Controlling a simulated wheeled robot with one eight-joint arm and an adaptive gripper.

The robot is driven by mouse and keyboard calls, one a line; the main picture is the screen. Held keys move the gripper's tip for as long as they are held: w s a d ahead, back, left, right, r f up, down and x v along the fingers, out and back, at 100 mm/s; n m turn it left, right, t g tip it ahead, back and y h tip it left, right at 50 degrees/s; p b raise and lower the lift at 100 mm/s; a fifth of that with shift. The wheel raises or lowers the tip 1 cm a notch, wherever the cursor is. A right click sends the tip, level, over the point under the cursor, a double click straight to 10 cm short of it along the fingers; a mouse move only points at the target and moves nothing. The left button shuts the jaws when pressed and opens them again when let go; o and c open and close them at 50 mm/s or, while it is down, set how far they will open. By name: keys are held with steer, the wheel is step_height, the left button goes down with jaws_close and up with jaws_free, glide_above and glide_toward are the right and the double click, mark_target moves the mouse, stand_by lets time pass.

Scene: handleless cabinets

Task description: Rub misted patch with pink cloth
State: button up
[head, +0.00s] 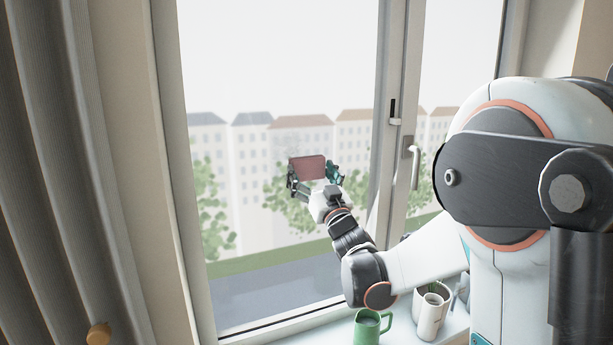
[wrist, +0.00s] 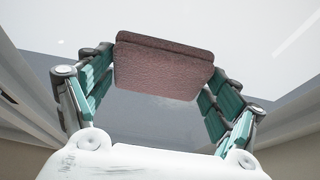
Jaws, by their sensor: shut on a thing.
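The pink cloth (head: 307,167) is a folded, dull pink pad held up in front of the left window pane (head: 280,60). My gripper (head: 314,173) is shut on it, one finger at each side. In the wrist view the cloth (wrist: 160,68) spans between the teal fingers, its broad face and a folded edge showing. I cannot tell whether it touches the glass. A faint hazy area, perhaps the misted patch (head: 300,135), shows just above the cloth in the head view; its outline is unclear and the cloth may hide part of it.
A green mug (head: 368,328) and a pale cup (head: 431,318) stand on the sill below my arm. A window handle (head: 414,165) is on the frame to the right. A grey curtain (head: 50,150) hangs at the left. The pane around the cloth is unobstructed.

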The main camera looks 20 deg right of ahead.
mark_target(321, 161)
steer(key=shift+d, duration=1.65)
steer(key=shift+r+p, duration=0.65)
steer(key=shift+r, duration=0.6)
steer(key=shift+a+f+b, duration=0.1)
steer(key=shift+a+b, duration=0.55)
steer(key=shift+a, duration=7.35)
steer(key=shift+r+p, duration=0.9)
steer(key=shift+r, duration=0.45)
steer(key=shift+d+f+b, duration=0.1)
steer(key=shift+d+b, duration=0.65)
steer(key=shift+d, duration=7.3)
steer(key=shift+r+p, duration=0.9)
steer(key=shift+r, duration=0.4)
steer(key=shift+a, duration=1.7)
